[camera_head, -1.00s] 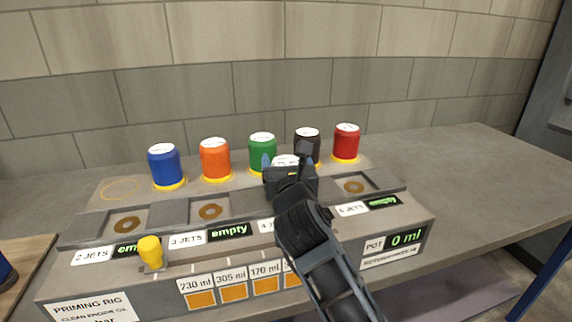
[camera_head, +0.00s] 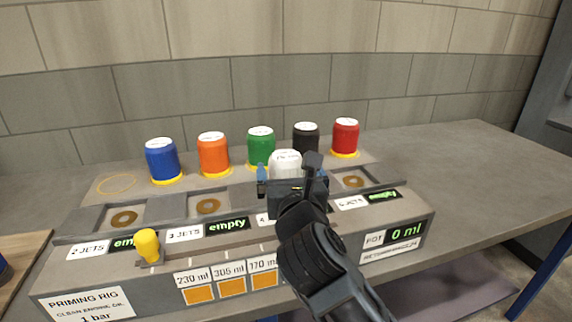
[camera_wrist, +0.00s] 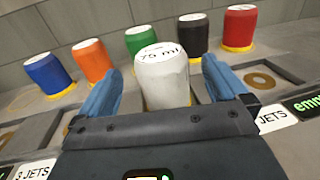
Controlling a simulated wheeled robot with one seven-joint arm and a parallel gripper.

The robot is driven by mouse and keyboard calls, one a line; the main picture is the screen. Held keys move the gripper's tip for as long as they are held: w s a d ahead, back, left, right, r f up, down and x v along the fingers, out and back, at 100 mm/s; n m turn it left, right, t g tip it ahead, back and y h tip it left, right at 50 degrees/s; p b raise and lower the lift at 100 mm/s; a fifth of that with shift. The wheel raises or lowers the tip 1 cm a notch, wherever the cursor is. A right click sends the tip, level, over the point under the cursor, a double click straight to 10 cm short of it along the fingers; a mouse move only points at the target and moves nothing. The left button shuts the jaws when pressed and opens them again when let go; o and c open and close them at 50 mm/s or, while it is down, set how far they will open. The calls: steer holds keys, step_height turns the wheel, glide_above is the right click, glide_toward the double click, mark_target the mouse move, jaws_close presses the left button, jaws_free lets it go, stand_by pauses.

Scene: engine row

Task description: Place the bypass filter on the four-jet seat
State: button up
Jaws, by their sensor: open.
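A white canister (camera_head: 286,163) marked 75 ml stands upright at the four-jet position, third in the front row of seats. It also shows in the wrist view (camera_wrist: 163,78). No marking that I can read names the bypass filter. The four-jet seat is hidden beneath the canister and behind my gripper, and only the "4" of its label shows. My gripper (camera_head: 292,180) is open, with its blue fingers (camera_wrist: 168,90) on either side of the canister and visible gaps between.
Blue (camera_head: 163,161), orange (camera_head: 213,154), green (camera_head: 261,148), black (camera_head: 306,138) and red (camera_head: 345,137) canisters stand behind. Two-jet (camera_head: 124,218), three-jet (camera_head: 208,206) and right-hand (camera_head: 353,182) seats are bare. A yellow knob (camera_head: 147,245) rises at the front left.

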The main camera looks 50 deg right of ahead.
steer(key=v, duration=0.5)
steer(key=shift+b, duration=0.3)
steer(key=s+n, duration=0.2)
steer(key=s+n+h, duration=0.1)
steer(key=s+n, duration=0.1)
steer(key=s+d+n+t+h, duration=0.1)
steer(key=s, duration=0.1)
steer(key=shift+s+r+n, duration=0.1)
steer(key=shift+s+n, duration=0.1)
steer(key=shift+n, duration=0.2)
steer(key=s+a+f+m+y, duration=0.4)
steer(key=s+m, duration=0.3)
steer(key=m, duration=0.4)
steer(key=s+a+f+m+y, duration=0.4)
steer(key=s+a+m, duration=0.3)
steer(key=m, duration=0.4)
steer(key=s+a+f+m+y, duration=0.4)
steer(key=s+m, duration=0.4)
steer(key=m, duration=0.3)
steer(key=shift+s+a+f+t+y, duration=0.15)
steer(key=shift+s+a+t+y, duration=0.15)
steer(key=shift+a+y, duration=0.6)
